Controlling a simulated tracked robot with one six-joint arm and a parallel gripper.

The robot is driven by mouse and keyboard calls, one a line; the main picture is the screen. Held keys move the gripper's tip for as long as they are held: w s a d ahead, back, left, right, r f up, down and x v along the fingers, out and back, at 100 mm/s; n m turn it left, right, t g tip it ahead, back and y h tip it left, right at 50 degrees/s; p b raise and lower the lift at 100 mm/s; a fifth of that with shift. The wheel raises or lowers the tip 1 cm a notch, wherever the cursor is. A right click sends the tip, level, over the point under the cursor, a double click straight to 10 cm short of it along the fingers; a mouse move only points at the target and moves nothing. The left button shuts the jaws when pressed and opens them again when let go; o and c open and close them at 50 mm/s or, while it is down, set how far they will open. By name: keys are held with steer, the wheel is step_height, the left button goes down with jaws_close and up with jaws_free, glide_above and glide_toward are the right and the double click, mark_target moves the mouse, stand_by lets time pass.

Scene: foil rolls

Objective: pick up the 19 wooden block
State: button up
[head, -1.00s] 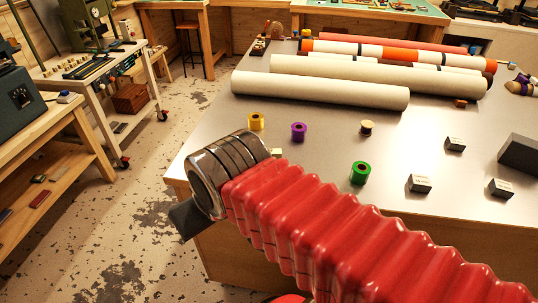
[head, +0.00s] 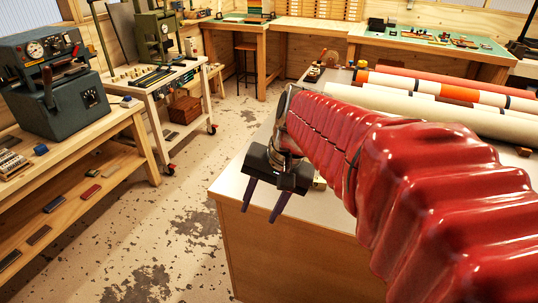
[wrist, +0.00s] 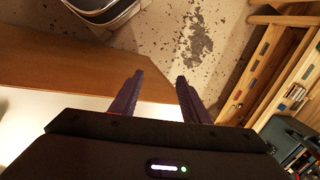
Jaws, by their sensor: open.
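My gripper (head: 260,213) is open and empty, with two dark purple fingers pointing down beside the near left corner of the grey-topped table. It also shows in the wrist view (wrist: 160,76), with nothing between its fingers. A small pale block (head: 319,183) sits on the table just right of the gripper, partly hidden by my red arm. It looks wooden, but I cannot read a number on it. No block shows clearly in the wrist view.
Long rolls (head: 440,108) lie at the back of the table. A wooden workbench (head: 135,125) with a grey machine (head: 60,95) stands left, and a wheeled cart (head: 165,90) behind it. Open speckled floor (head: 185,230) lies between bench and table.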

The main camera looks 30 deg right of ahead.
steer(key=w+d+f+m+y, duration=0.1)
steer(key=w+d+m+y, duration=0.3)
steer(key=d, duration=0.3)
steer(key=m+t+y, duration=0.4)
steer(key=m+t, duration=0.3)
steer(key=m, duration=0.6)
glide_toward(326, 181)
steer(key=shift+w+a+r, duration=0.3)
steer(key=shift+w+r, duration=0.2)
steer(key=shift+r, duration=0.3)
steer(key=shift+a, duration=0.1)
steer(key=shift+g, duration=0.3)
steer(key=x, duration=0.8)
steer(key=shift+w+a+f, duration=0.1)
steer(key=shift+w+f, duration=0.05)
steer(key=shift+w, duration=0.05)
steer(key=shift+w+a, duration=0.1)
